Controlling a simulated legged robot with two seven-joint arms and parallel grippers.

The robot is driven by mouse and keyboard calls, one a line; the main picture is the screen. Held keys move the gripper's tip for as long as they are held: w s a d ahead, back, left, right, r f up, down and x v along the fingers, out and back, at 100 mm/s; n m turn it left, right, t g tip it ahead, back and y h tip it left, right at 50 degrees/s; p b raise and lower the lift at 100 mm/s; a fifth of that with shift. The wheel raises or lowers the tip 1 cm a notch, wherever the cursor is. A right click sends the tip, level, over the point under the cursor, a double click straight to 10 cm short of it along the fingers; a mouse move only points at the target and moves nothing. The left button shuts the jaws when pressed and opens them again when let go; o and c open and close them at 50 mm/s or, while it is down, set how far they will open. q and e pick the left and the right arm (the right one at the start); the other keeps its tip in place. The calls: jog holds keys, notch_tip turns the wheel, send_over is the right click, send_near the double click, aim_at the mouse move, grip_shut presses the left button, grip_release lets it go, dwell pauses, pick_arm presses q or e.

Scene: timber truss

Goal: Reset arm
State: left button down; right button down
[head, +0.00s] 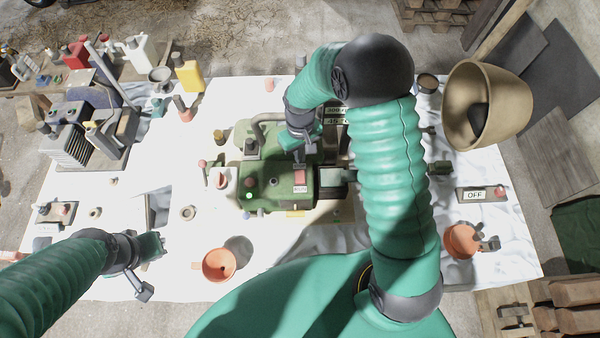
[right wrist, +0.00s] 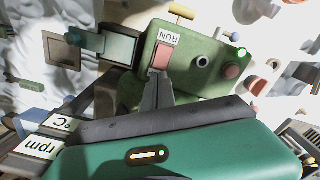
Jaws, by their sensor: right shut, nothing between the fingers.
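My right gripper (head: 299,164) is over the green machine (head: 262,172) in the middle of the table. Its fingers (right wrist: 158,88) are shut and empty, their tips at the red switch (right wrist: 160,56) beside the RUN label (right wrist: 169,38). I cannot tell whether they touch it. The red switch (head: 300,177) also shows in the head view, just below the fingertips. A green lamp (head: 249,196) glows on the machine. My left gripper (head: 148,291) is at the lower left, near the table's front edge, apart from the machine; its finger opening is unclear.
A white-covered table (head: 215,125) bears the machine. An orange cup (head: 219,265) and another orange cup (head: 461,239) stand near its front. An OFF sign (head: 474,195) is at right. A tan bucket (head: 485,105) is at the back right. Bottles and equipment crowd the left.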

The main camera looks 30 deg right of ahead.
jog(key=shift+a, duration=0.1)
jog(key=s+a+r+t, duration=0.3)
jog(key=s+a+r, duration=0.1)
jog(key=s+r, duration=0.75)
notch_tip(320, 180, down, 23)
jog(key=s+b, duration=0.1)
jog(key=b, duration=2)
jog(key=shift+s+d+m, duration=0.15)
jog(key=shift+d+m, duration=0.15)
jog(key=shift+m, duration=0.1)
